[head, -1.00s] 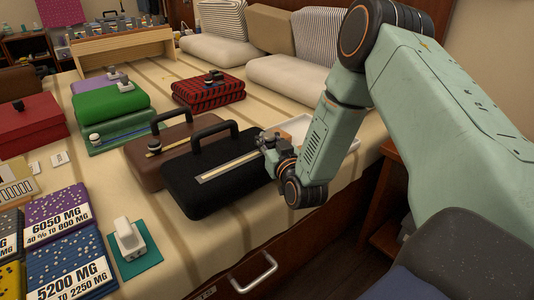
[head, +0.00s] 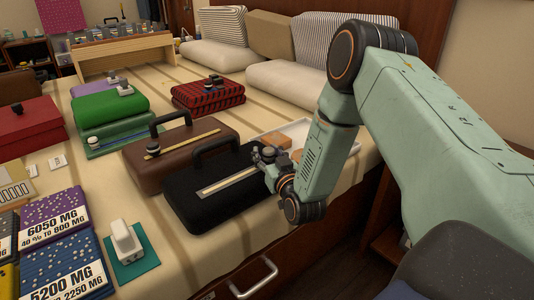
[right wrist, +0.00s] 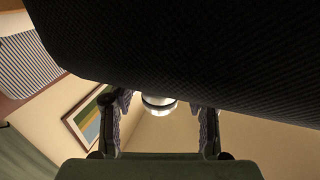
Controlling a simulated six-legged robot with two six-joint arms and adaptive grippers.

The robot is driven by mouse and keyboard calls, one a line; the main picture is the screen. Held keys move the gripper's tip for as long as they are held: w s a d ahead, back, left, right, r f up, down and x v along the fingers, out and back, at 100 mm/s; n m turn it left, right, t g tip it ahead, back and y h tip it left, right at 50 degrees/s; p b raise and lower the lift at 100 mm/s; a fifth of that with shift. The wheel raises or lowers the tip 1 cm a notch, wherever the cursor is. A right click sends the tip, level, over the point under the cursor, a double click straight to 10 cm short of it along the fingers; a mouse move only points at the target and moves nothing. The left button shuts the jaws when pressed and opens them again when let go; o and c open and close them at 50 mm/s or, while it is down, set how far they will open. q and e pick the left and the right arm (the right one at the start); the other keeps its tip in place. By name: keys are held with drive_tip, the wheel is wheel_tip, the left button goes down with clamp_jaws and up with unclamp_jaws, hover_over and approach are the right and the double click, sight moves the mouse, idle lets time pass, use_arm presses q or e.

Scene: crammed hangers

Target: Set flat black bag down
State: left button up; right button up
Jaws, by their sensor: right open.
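The flat black bag (head: 225,205) lies on the bed at the centre of the head view, its handle toward the brown bag (head: 165,165). A pale strip runs along its top. It appears to rest on the bed cover. My right gripper (head: 264,160) is at the bag's right end. In the right wrist view, the bag's dark woven surface (right wrist: 200,50) fills the top. My left gripper is not in view.
A white tray (head: 297,128) with an orange-brown block (head: 274,139) sits behind my gripper. Red-black (head: 208,97) and green (head: 110,105) folded stacks lie farther back. A white object on a teal pad (head: 140,260) is at front left. Bare cover lies in front of the bag.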

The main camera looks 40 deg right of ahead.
idle(0.3)
drive_tip(key=shift+s+r, duration=0.15)
drive_tip(key=p+v, duration=0.4)
drive_tip(key=v, duration=0.7)
drive_tip(key=s+a+f+n+g+y, duration=0.1)
drive_tip(key=s+a+f+g+y, duration=0.1)
drive_tip(key=s+a+f+g, duration=0.5)
drive_tip(key=s+a+f+n+g+y, duration=0.1)
drive_tip(key=s+a+f+g+y, duration=0.1)
drive_tip(key=s+a+f, duration=0.45)
drive_tip(key=s+f+g, duration=0.1)
drive_tip(key=s, duration=0.1)
drive_tip(key=s+f+g, duration=0.2)
drive_tip(key=s, duration=0.1)
drive_tip(key=s+f+g, duration=0.2)
drive_tip(key=s, duration=0.1)
drive_tip(key=shift+d+f+y, duration=0.15)
drive_tip(key=shift+d+y, duration=0.05)
drive_tip(key=shift+y, duration=0.1)
drive_tip(key=shift+o, duration=0.7)
drive_tip(key=s+g, duration=0.3)
drive_tip(key=s, duration=0.5)
drive_tip(key=shift+a+n, duration=0.25)
drive_tip(key=shift+n, duration=0.05)
drive_tip(key=shift+f, duration=0.15)
